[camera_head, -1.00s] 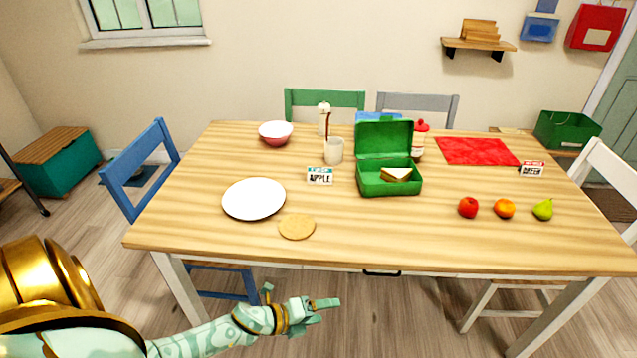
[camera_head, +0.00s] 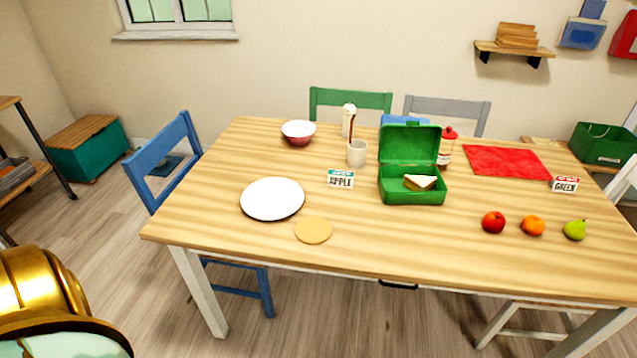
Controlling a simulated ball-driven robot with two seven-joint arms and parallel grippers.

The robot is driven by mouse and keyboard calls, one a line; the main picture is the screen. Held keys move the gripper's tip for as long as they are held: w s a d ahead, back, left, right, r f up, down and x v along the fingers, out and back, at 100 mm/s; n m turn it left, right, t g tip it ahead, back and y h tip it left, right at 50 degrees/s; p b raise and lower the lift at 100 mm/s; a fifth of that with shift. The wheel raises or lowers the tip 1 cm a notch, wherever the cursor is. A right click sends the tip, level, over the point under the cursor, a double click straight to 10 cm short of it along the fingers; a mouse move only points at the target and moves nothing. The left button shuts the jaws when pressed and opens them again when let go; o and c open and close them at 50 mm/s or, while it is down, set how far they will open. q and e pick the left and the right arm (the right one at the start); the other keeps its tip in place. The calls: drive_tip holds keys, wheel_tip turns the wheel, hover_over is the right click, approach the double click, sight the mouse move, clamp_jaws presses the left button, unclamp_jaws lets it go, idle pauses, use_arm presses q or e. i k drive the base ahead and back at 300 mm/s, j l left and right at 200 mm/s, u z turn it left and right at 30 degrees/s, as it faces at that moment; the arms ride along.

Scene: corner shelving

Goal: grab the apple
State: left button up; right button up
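The red apple (camera_head: 493,222) sits on the wooden table (camera_head: 400,245) near its front right. It is the leftmost of a row of fruit, with an orange (camera_head: 533,226) and a green pear (camera_head: 575,230) to its right. A small card reading "APPLE" (camera_head: 341,179) stands near the table's middle, left of the open green lunchbox (camera_head: 412,190). Neither gripper shows in the head view. Only a gold and pale green part of my own body shows at the lower left. Nothing hides the apple.
A white plate (camera_head: 273,199) and a round tan coaster (camera_head: 313,230) lie on the table's left half. A sandwich (camera_head: 420,183) is in the lunchbox. A red cloth (camera_head: 507,162) lies at the back right. A blue chair (camera_head: 165,160) stands at the left end.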

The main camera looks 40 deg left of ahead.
sight(494, 222)
drive_tip(key=i+u, duration=0.15)
drive_tip(key=u, duration=0.2)
drive_tip(key=i+l+u, duration=0.15)
drive_tip(key=u, duration=0.25)
drive_tip(key=i+l+u, duration=0.1)
drive_tip(key=u, duration=0.25)
